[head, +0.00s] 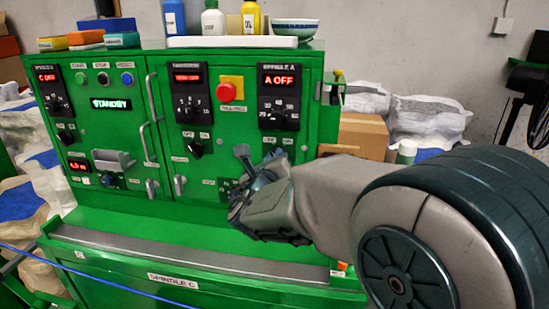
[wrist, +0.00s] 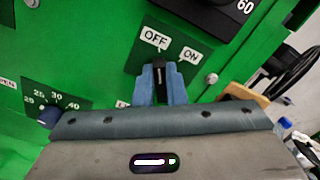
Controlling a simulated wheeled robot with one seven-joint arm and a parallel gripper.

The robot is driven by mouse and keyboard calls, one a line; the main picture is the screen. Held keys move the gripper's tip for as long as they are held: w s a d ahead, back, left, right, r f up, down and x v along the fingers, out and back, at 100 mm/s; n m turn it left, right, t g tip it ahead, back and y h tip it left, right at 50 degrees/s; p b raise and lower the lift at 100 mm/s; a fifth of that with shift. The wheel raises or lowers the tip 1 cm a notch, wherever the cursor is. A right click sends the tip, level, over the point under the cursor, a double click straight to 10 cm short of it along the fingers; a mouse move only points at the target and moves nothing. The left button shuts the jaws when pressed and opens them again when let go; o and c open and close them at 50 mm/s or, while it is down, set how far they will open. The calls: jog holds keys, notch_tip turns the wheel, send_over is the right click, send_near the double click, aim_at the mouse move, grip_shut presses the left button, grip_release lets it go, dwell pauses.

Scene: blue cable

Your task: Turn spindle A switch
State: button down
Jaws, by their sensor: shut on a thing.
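The spindle A switch is a small black knob (wrist: 159,68) on the green panel, below its white OFF label (wrist: 153,38) and ON label (wrist: 190,55). Its pale mark points up, nearer to OFF than to ON. My gripper (wrist: 161,82) has its two blue-grey fingers closed around the knob's sides. In the head view, my gripper (head: 258,165) is at the panel below the spindle A module (head: 281,97), whose red display reads "A OFF". My gripper hides the switch there.
A red emergency button (head: 226,92) sits left of the spindle A module. Another black switch (head: 196,148) is on the middle panel. Door handles (head: 149,140) stick out farther left. A blue cable (head: 130,287) crosses low in front of the cabinet.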

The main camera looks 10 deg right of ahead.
jog(key=c, duration=1.5)
grip_release()
jog(key=shift+s, duration=0.1)
jog(key=b+v, duration=0.2)
jog(key=v, duration=1.1)
jog(key=shift+s+a, duration=0.1)
jog(key=shift+s, duration=0.25)
